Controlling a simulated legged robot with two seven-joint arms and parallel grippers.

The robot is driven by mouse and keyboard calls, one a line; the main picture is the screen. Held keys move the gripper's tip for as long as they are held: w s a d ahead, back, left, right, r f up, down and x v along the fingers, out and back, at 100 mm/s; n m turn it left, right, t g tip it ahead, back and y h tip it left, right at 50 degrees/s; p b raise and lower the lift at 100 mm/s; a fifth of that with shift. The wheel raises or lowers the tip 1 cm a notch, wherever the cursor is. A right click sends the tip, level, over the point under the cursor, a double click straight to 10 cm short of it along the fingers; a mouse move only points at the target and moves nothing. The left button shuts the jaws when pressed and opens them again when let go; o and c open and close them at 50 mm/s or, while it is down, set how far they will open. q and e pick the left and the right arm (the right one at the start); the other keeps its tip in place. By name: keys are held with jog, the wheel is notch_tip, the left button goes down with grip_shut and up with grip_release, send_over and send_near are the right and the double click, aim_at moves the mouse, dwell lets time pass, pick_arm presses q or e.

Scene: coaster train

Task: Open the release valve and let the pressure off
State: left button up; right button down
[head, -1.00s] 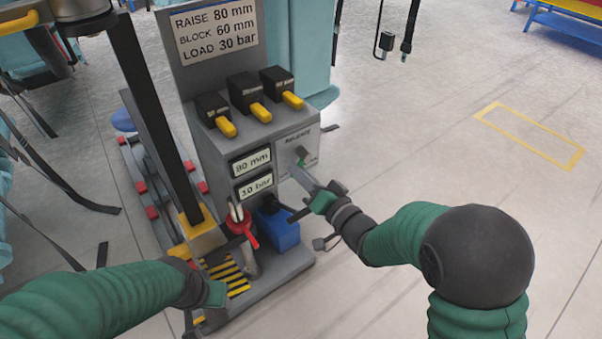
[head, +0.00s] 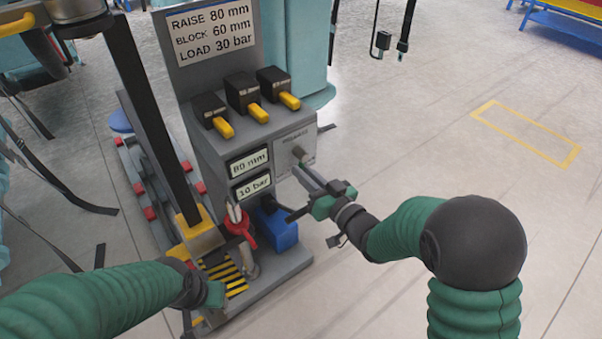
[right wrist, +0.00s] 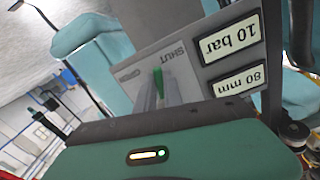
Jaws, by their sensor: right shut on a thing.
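The release valve (head: 298,153) is a small knob on the light grey side plate of the grey console (head: 225,150). In the right wrist view its green part (right wrist: 158,82) sits between my finger tips, beside the word SHUT; a second, fainter word lies to its left. My right gripper (head: 304,168) is shut on the valve; its fingers hide part of it. Two displays on the console read 80 mm (head: 249,163) and 10 bar (head: 252,187). My left gripper (head: 214,294) is low at the left by the striped plate; its jaws are unclear.
A sign (head: 212,32) reads RAISE 80 mm, BLOCK 60 mm, LOAD 30 bar. A red fitting (head: 240,226) and a blue box (head: 279,229) stand low in front. The floor at the right is open.

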jog(key=shift+w+d+r+n+b, duration=0.1)
jog(key=shift+w+d+n, duration=0.35)
jog(key=shift+n, duration=1.5)
jog(key=shift+w+d+r+n+b, duration=0.2)
jog(key=shift+d+n, duration=0.35)
jog(key=shift+n, duration=1.35)
jog(key=shift+w+d+r+n+b, duration=0.1)
jog(key=shift+w+d+n, duration=0.35)
jog(key=shift+n, duration=1.5)
jog(key=shift+s, duration=0.1)
jog(key=c, duration=1.5)
grip_release()
jog(key=shift+o, duration=0.2)
jog(key=shift+d+r, duration=0.1)
jog(key=shift+d, duration=0.05)
